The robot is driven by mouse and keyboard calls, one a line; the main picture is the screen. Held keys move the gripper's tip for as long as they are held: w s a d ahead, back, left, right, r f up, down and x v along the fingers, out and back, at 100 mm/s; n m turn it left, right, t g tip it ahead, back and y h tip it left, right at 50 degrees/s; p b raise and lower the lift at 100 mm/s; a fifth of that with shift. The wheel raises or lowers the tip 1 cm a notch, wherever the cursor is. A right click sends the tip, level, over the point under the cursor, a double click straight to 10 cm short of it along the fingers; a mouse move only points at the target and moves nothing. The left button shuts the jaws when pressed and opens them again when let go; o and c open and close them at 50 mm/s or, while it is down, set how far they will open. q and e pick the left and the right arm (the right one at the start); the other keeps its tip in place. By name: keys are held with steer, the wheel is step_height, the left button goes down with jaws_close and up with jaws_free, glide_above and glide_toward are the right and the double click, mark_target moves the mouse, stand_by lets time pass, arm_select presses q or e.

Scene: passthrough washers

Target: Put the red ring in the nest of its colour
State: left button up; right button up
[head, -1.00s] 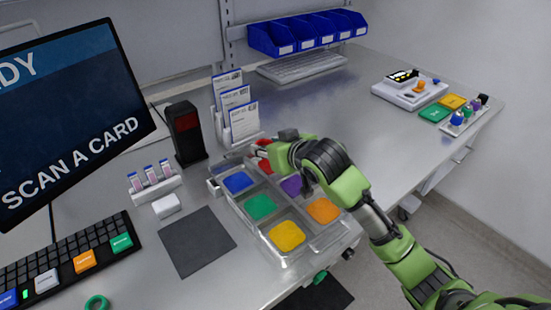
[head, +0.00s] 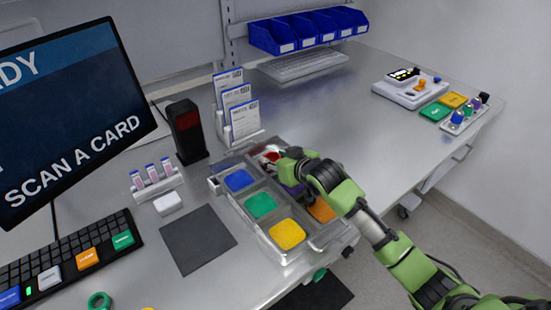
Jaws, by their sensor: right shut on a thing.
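The clear tray (head: 249,222) holds coloured nests: blue (head: 239,180), green (head: 261,205), yellow (head: 287,234), purple, orange (head: 321,211) and, at its far corner, red. My right gripper (head: 279,160) reaches in from the right and is low over that far corner. It is shut on the red ring (head: 267,157), which shows only in part beside the fingers. The gripper and arm hide much of the red and purple nests. I cannot tell whether the ring touches the nest. My left gripper is not in view.
A green ring (head: 98,301) lies on the desk at the lower left. A card rack (head: 240,115) and a black scanner (head: 186,133) stand behind the tray. A dark mat (head: 197,240) lies left of it.

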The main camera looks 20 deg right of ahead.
steer(key=shift+f, duration=0.15)
steer(key=o, duration=0.6)
steer(key=shift+o, duration=0.2)
steer(key=shift+r, duration=0.25)
steer(key=v, duration=1.2)
steer(key=shift+b, duration=0.35)
